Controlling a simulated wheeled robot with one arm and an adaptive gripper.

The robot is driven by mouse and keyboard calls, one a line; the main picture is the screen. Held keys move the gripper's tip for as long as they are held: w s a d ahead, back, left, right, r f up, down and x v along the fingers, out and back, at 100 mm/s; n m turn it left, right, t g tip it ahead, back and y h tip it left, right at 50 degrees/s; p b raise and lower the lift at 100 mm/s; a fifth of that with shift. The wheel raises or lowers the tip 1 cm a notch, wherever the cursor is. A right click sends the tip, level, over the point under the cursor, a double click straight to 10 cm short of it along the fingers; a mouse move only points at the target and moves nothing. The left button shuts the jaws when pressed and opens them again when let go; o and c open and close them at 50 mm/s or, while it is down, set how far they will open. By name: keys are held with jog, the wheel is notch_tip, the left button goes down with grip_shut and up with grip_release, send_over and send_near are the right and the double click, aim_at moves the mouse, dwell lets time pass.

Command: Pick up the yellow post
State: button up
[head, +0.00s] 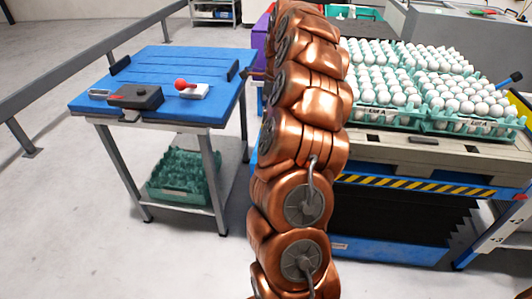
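I see nothing that I can clearly make out as a yellow post. A small yellow part (518,106) shows at the right edge, beside the egg trays; I cannot tell what it is. My copper-coloured arm rises through the middle of the head view and hides part of the scene behind it. My gripper is not visible, so what it holds cannot be seen.
A blue-topped table (180,62) at left bears a dark grey box (136,97) and a red-knobbed lever (192,88). Green trays (183,176) lie on its lower shelf. Egg trays (445,126) stand on a striped-edge platform (425,181) at right. Floor at lower left is clear.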

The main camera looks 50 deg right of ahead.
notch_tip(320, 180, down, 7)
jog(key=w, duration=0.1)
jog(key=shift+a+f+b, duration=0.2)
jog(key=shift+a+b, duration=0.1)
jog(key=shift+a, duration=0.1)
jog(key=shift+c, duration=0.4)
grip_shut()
